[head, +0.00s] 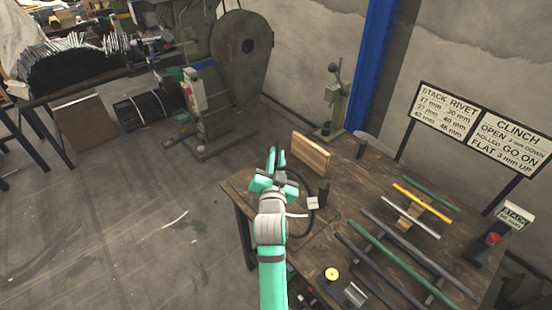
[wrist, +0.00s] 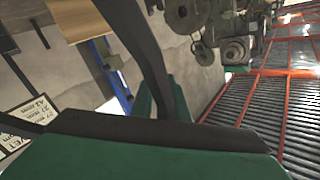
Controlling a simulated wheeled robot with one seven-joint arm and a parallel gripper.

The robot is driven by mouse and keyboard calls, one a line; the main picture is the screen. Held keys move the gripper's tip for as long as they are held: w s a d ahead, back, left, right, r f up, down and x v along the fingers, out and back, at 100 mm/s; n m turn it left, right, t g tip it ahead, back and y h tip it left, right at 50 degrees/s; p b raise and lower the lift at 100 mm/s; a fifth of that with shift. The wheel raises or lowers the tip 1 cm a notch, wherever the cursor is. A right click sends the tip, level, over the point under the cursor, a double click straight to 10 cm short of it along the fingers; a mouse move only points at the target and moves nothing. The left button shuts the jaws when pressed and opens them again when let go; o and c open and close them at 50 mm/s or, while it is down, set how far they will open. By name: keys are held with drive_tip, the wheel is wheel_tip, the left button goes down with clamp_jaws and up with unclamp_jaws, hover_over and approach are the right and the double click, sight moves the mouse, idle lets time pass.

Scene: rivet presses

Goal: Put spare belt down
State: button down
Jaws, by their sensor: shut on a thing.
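My gripper (head: 274,168) is at the left edge of the wooden table (head: 345,175), seen from above in the head view. It is shut on the spare belt, a dark flexible band (head: 311,222) that curves down to the right of my wrist over the table. In the wrist view the belt (wrist: 147,45) runs as a broad dark strip from the top down between the green fingers (wrist: 165,112). My arm and gripper hide part of the belt. I cannot tell whether its lower part touches the table top.
A wooden block (head: 311,153) stands beyond my gripper. A small black upright (head: 324,192) and a white tag (head: 313,203) are close right. Coloured bars (head: 400,262) lie on supports at the right. Sign boards (head: 448,108) stand behind. A large press (head: 240,50) is at the back. Floor at left is mostly clear.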

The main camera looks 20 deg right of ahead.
drive_tip(key=shift+s+f, duration=0.2)
drive_tip(key=shift+f, duration=0.35)
drive_tip(key=shift+f, duration=0.15)
drive_tip(key=c, duration=1.7)
unclamp_jaws()
